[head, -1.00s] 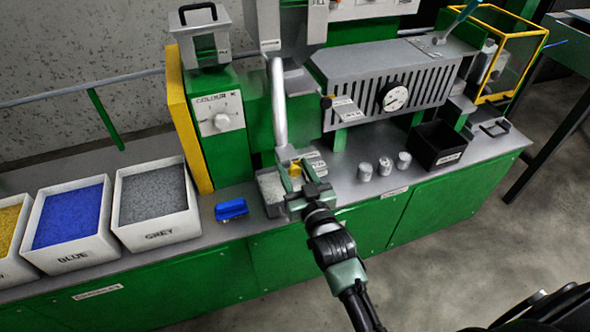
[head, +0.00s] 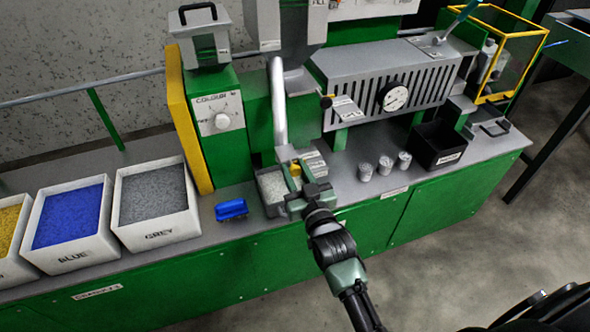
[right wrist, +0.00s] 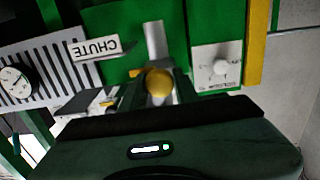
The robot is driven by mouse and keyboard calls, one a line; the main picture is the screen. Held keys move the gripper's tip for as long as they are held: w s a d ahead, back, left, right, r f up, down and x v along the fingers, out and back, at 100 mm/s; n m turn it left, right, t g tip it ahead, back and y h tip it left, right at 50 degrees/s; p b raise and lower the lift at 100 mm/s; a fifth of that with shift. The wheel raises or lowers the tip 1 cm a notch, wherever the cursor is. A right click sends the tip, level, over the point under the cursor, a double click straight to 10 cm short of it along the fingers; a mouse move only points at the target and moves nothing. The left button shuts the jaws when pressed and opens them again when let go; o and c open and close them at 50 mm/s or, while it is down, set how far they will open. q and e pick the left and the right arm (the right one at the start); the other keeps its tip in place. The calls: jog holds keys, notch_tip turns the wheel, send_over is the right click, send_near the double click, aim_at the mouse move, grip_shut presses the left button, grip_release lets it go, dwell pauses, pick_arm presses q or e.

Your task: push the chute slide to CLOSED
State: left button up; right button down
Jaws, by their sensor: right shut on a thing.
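My right gripper (head: 293,172) is at the front of the green machine, below the silver pipe, and is shut on a yellow knob (head: 296,170). In the right wrist view the round yellow knob (right wrist: 158,84) sits just beyond the dark gripper body. A CHUTE label (right wrist: 96,47) appears upside down there, to the left of the knob. Small pale labels (head: 313,163) lie right beside the gripper; I cannot read them, and the gripper hides most of the slide. My left gripper is not in view.
A clear box of pale pellets (head: 270,208) stands just left of the gripper, and a blue scoop-like object (head: 231,209) beyond it. Grey (head: 125,229) and blue (head: 48,253) pellet bins are farther left. Several small silver cups (head: 385,166) and a black bin (head: 421,155) stand to the right.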

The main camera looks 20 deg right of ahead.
aim_at(290, 159)
dwell(0.6)
jog(key=w, duration=0.4)
jog(key=shift+w+b, duration=0.2)
jog(key=shift+b, duration=0.15)
jog(key=shift+s+r, duration=0.1)
jog(key=c, duration=1.1)
grip_release()
jog(key=shift+w+a, duration=0.1)
jog(key=shift+w, duration=0.1)
jog(key=shift+s, duration=0.1)
jog(key=s, duration=0.7)
jog(key=shift+s, duration=0.35)
